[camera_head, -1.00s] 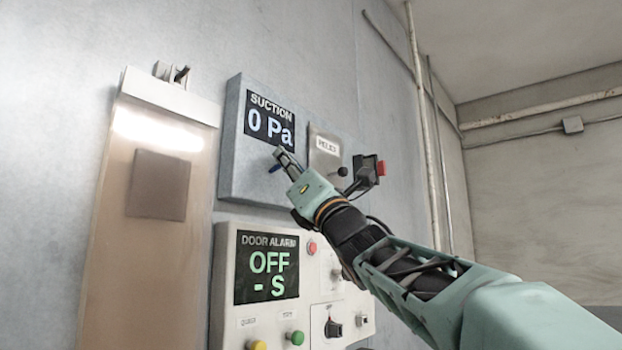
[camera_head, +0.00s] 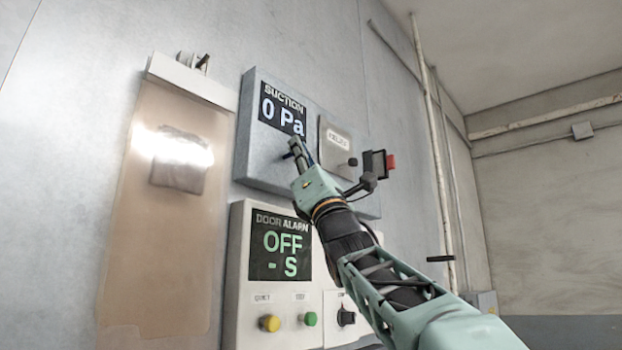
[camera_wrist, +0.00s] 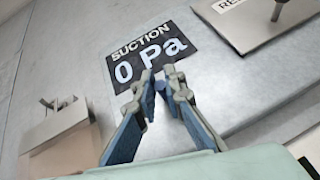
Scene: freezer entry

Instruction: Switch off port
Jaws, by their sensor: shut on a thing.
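The grey suction box (camera_head: 258,165) is on the wall, with a black display (camera_head: 281,112) reading "SUCTION 0 Pa". The display also shows in the wrist view (camera_wrist: 152,52). My gripper (camera_head: 294,150) is at the box's front, just below the display. In the wrist view my gripper (camera_wrist: 162,84) has its two blue-padded fingers drawn close together, shut on a small part that they hide. I cannot make out a port itself. To the right is a labelled plate (camera_head: 337,135) with a black-knobbed lever (camera_head: 352,162).
Below is the door alarm panel (camera_head: 240,275), reading "OFF - S", with a yellow button (camera_head: 269,323), a green button (camera_head: 310,319) and a black knob (camera_head: 346,317). A hanging translucent strip (camera_head: 165,260) is at left. A pipe (camera_head: 432,150) runs down the wall at right.

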